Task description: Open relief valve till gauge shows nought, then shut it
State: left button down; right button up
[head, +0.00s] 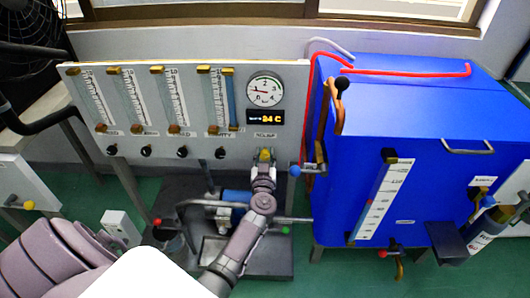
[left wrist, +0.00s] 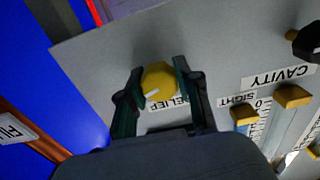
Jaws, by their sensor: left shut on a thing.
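My left gripper (left wrist: 157,88) is shut on the knob, one finger at each side. In the head view my left gripper (head: 263,168) reaches up to the panel's lower right, and the knob (head: 265,154) shows just beyond the fingers. The round pressure gauge (head: 265,90) is above it. Its dark needle seems to point left, but the exact reading is too small to tell. My right gripper is out of view.
A display (head: 265,117) under the gauge reads 24 C. Several flow tubes and a row of black knobs fill the panel (head: 190,90). A blue tank (head: 430,115) with a red hose (head: 410,73) stands close on the right. Pipes lie below.

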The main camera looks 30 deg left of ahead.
pick_arm(q)
jog(key=n, duration=0.2)
jog(key=shift+n+p, duration=0.4)
jog(key=shift+n, duration=1.8)
jog(key=n, duration=0.3)
jog(key=shift+f, duration=0.1)
jog(key=shift+n, duration=1.3)
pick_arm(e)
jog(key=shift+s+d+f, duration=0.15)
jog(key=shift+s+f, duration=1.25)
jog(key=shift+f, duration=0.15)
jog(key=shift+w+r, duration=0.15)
